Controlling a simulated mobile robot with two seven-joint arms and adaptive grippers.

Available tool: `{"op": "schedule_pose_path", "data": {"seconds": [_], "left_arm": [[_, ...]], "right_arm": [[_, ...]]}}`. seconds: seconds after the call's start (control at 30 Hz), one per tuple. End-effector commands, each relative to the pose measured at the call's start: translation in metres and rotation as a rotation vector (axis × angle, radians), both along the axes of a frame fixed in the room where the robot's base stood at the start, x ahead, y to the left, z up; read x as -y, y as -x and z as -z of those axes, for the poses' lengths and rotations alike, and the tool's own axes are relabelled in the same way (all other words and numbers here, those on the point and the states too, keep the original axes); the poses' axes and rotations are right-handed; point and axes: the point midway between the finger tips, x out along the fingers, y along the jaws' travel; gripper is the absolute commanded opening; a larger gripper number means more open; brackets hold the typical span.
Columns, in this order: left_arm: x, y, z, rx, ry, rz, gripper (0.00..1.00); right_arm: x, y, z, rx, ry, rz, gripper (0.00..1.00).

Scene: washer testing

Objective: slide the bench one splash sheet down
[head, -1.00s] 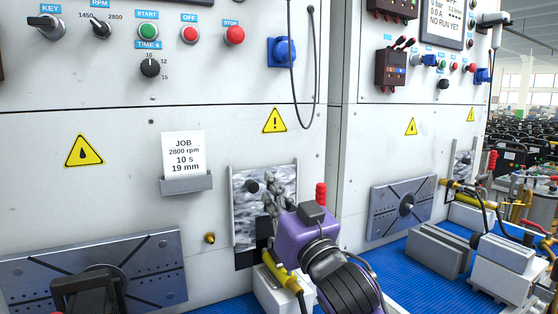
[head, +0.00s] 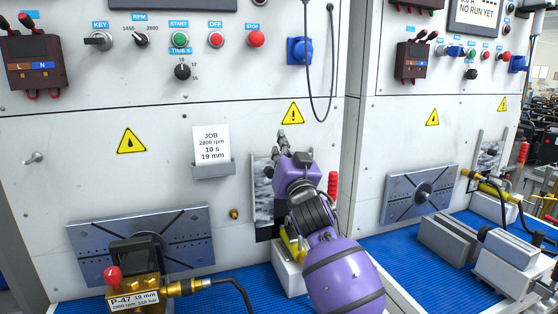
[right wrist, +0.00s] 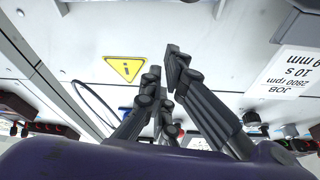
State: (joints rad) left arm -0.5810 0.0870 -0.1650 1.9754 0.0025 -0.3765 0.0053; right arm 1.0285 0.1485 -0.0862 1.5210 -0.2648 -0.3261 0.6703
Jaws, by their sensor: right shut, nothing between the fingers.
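The bench one splash sheet (head: 262,205) is a grey, streaky upright panel on the white bench wall, below and right of the job card. My right arm covers most of its right side in the head view. My right gripper (head: 290,140) is shut and empty, its fingers pointing up, with the tips appearing at or above the sheet's top edge. Whether it touches the sheet cannot be told. In the right wrist view, the gripper's dark fingers (right wrist: 163,68) are close together before the white wall, with no sheet identifiable. My left gripper is not in view.
The job card (head: 211,143) in its grey holder is left of my right gripper. A yellow warning sign (head: 292,113) and a hanging cable are above it. A red handle (head: 332,185) stands close to my wrist. A brass pump (head: 135,290) sits lower left.

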Motion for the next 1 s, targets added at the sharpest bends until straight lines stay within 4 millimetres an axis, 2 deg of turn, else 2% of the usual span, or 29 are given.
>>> {"op": "schedule_pose_path", "data": {"seconds": [0.1,0.27,0.73,1.0], "left_arm": [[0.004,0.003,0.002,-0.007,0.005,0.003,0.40],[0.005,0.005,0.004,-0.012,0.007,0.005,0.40],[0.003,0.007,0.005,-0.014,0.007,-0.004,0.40],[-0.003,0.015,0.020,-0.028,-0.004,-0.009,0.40]], "right_arm": [[-0.004,-0.002,0.019,-0.006,-0.001,0.000,0.00],[-0.007,-0.001,0.035,-0.004,-0.001,0.001,0.00],[-0.008,0.000,0.041,-0.001,-0.001,0.000,0.00],[-0.008,-0.001,0.093,-0.010,-0.002,0.001,0.00]]}}
